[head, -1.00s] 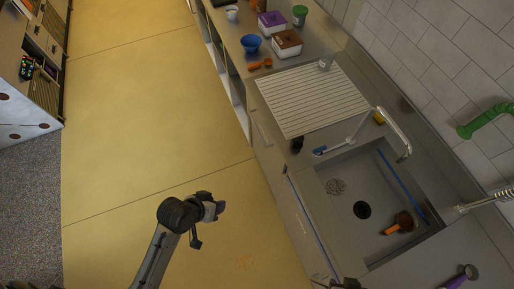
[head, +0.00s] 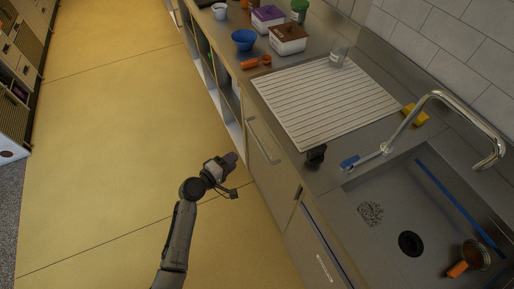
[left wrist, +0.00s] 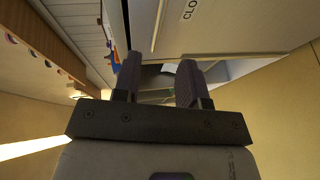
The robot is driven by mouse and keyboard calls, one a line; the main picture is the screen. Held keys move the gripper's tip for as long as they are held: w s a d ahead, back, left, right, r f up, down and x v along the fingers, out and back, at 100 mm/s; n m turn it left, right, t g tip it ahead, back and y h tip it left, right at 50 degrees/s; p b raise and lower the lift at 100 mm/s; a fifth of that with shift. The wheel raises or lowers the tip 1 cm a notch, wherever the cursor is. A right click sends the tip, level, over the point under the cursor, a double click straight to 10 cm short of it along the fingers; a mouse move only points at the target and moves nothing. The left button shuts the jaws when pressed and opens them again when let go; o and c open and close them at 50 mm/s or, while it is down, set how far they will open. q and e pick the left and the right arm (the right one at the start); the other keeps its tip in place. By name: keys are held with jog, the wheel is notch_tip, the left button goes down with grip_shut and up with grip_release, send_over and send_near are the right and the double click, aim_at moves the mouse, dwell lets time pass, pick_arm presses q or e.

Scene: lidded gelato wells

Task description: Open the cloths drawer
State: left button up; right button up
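A pale front with a label reading "CLO", the rest cut off, shows at the top of the left wrist view; I take it as the cloths drawer (left wrist: 220,38). My left gripper (left wrist: 155,75) has its two dark fingers apart with nothing between them. That front is beyond the fingertips, and I see no contact. In the head view my left gripper (head: 232,163) is over the yellow floor, left of the counter fronts. I cannot tell for sure which front there is the cloths drawer. My right gripper is not in view.
A cabinet front with a bar handle (head: 263,140) lies right of my left gripper. Above are a ribbed drainboard (head: 325,100), a sink (head: 385,225) with a tap (head: 440,100), a blue bowl (head: 244,40) and tubs. The yellow floor (head: 110,130) is clear.

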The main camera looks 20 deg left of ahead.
aim_at(257, 141)
pick_arm(q)
jog(key=shift+a+b+x, duration=0.1)
jog(key=shift+b+x, duration=0.8)
jog(key=shift+x, duration=2.65)
jog(key=shift+a+b+x, duration=0.15)
jog(key=shift+b+x, duration=0.7)
jog(key=shift+x, duration=2.65)
jog(key=shift+w, duration=0.1)
grip_shut()
